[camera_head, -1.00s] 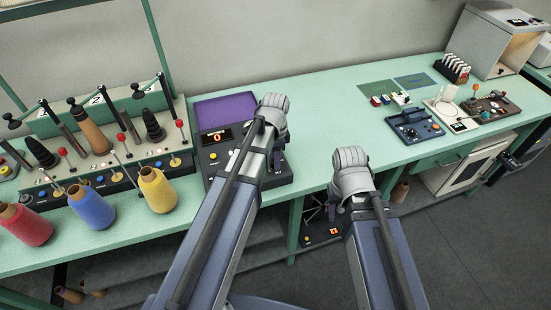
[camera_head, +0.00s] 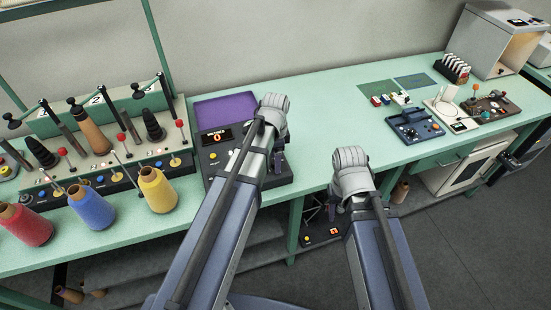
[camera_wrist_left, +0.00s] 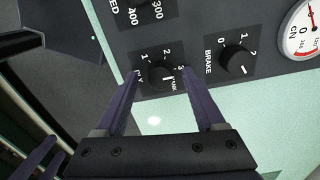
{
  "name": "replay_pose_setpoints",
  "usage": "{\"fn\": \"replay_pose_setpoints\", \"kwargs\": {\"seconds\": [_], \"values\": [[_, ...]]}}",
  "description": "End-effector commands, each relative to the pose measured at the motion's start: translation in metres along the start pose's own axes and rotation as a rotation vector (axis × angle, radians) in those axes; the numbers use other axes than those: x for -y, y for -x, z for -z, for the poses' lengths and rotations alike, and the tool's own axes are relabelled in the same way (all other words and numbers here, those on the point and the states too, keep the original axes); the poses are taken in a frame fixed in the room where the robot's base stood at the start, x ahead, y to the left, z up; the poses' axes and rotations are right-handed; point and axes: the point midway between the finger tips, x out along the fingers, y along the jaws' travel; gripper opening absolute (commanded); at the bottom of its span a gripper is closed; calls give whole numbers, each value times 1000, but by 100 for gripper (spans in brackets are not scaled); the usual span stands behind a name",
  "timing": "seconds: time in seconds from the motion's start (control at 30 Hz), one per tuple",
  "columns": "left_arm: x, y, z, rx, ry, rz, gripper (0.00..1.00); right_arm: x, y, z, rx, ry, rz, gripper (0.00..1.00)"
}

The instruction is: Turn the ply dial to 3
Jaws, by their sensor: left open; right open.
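The ply dial (camera_wrist_left: 160,79) is a black knob on a dark panel in the left wrist view, with white numbers 1, 2 and 3 around its upper side. Which number its mark points at is hard to tell. My left gripper (camera_wrist_left: 161,72) is open, one finger on each side of the dial; contact is not clear. In the head view my left gripper (camera_head: 278,160) is over the right part of the dark machine (camera_head: 213,162), and its wrist hides the dials. My right gripper (camera_head: 336,203) is at the table's front edge, away from the machine, its fingers mostly hidden.
The brake dial (camera_wrist_left: 236,60) and a white gauge (camera_wrist_left: 301,30) sit to the right of the ply dial. Yellow (camera_head: 157,190), blue (camera_head: 92,207) and red (camera_head: 25,225) cones stand left of the machine. A blue device (camera_head: 415,127) lies further right; the tabletop between is clear.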

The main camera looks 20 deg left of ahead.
Motion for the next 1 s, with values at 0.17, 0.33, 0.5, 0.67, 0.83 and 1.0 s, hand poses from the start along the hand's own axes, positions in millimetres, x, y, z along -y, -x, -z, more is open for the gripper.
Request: {"fn": "replay_pose_setpoints", "kwargs": {"seconds": [0.17, 0.33, 0.5, 0.67, 0.83, 1.0], "values": [[0, 1, 0, 0, 0, 0, 71, 0, 1, 0, 0, 0, 0, 50], [0, 8, 0, 0, 0, 0, 71, -1, 8, 0, 0, 0, 0, 50], [0, 25, 0, 0, 0, 0, 71, -2, 25, -1, 0, 1, 0, 50], [0, 46, 0, 0, 0, 0, 71, -4, 46, -3, 0, 1, 0, 50], [0, 68, 0, 0, 0, 0, 71, -6, 68, -4, 0, 2, 0, 50], [0, 79, 0, 0, 0, 0, 71, -8, 78, -5, 0, 2, 0, 50]]}}
